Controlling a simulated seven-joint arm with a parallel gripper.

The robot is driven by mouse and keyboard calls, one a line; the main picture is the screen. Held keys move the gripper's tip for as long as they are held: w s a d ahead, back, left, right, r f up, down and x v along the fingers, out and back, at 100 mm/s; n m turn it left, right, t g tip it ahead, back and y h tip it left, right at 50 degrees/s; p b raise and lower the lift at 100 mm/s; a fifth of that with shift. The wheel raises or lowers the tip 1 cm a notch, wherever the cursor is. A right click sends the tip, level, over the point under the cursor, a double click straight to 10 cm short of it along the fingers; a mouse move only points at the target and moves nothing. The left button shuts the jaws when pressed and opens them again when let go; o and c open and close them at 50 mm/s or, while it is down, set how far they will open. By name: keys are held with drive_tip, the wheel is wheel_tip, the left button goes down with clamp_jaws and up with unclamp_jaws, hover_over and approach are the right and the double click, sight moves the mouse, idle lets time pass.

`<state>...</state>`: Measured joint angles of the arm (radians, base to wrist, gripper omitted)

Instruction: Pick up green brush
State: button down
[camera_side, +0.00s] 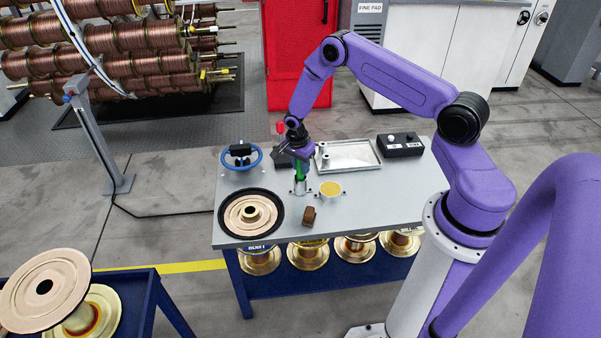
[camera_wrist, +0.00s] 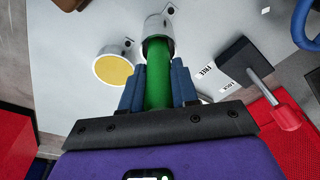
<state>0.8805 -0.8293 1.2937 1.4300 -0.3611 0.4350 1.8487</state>
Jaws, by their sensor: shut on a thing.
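The green brush (camera_side: 301,168) stands upright on the grey table, its lower end in a small metal holder (camera_side: 299,188). In the wrist view the green brush (camera_wrist: 157,78) lies between the blue fingers of my gripper (camera_wrist: 158,88), and the metal holder (camera_wrist: 158,30) is around its far end. My gripper (camera_side: 300,158) is shut on the brush from above. The brush's bristles are hidden, and I cannot tell whether it is lifted at all within the holder.
A yellow-topped cup (camera_side: 330,190) stands close right of the holder. A black box with a red-knobbed lever (camera_wrist: 285,115) is beside my gripper. A metal tray (camera_side: 347,155), a blue ring (camera_side: 242,168), a copper spool disc (camera_side: 250,214) and a brown block (camera_side: 309,216) are nearby.

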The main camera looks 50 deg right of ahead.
drive_tip(key=shift+r, duration=0.1)
wheel_tip(320, 180, up, 10)
drive_tip(key=shift+f, duration=0.1)
idle(0.4)
idle(0.4)
drive_tip(key=s+a+r+n+t+y, duration=0.1)
drive_tip(key=s+a+r+n, duration=1.1)
drive_tip(key=a+n, duration=0.3)
drive_tip(key=n, duration=0.3)
drive_tip(key=shift+s+a+r+t+y, duration=0.25)
drive_tip(key=shift+r+t+y, duration=0.1)
drive_tip(key=shift+t+y, duration=0.05)
